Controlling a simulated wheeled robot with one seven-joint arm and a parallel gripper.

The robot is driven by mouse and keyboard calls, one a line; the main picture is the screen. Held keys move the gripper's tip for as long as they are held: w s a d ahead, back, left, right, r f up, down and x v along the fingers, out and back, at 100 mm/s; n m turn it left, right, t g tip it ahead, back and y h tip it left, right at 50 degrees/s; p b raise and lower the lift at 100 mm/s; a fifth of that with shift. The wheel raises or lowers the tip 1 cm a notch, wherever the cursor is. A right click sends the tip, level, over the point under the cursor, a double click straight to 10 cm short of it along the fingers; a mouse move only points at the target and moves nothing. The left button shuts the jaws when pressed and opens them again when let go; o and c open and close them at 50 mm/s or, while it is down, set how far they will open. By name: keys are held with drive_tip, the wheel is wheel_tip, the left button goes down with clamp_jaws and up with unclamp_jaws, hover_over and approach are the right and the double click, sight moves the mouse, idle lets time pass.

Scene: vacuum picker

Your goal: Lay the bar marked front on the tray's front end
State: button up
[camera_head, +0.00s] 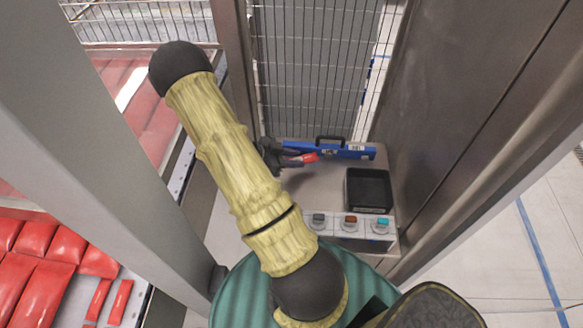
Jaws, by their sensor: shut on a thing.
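My gripper (283,156) is at the left back of a small grey worktop, mostly hidden behind my own arm. It is shut on a small piece with a red end (310,158), which points right. I cannot read any mark on that piece, so I cannot tell whether it is the bar marked front. A black square tray (353,206) with raised walls sits at the right of the worktop and looks empty. The held piece is to the left of the tray and farther back, apart from it.
A long blue object (366,153) with white labels and a black handle (329,138) lies along the back edge. Several coloured buttons on a light panel (350,230) line the front. A mesh fence (305,70) stands behind, a metal wall (430,130) at right. The worktop's middle is clear.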

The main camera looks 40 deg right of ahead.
drive_tip(key=shift+f+p, duration=0.35)
drive_tip(key=shift+f, duration=1.75)
drive_tip(key=shift+f, duration=0.2)
drive_tip(key=o, duration=1)
drive_tip(key=shift+c, duration=0.2)
drive_tip(key=shift+r, duration=0.1)
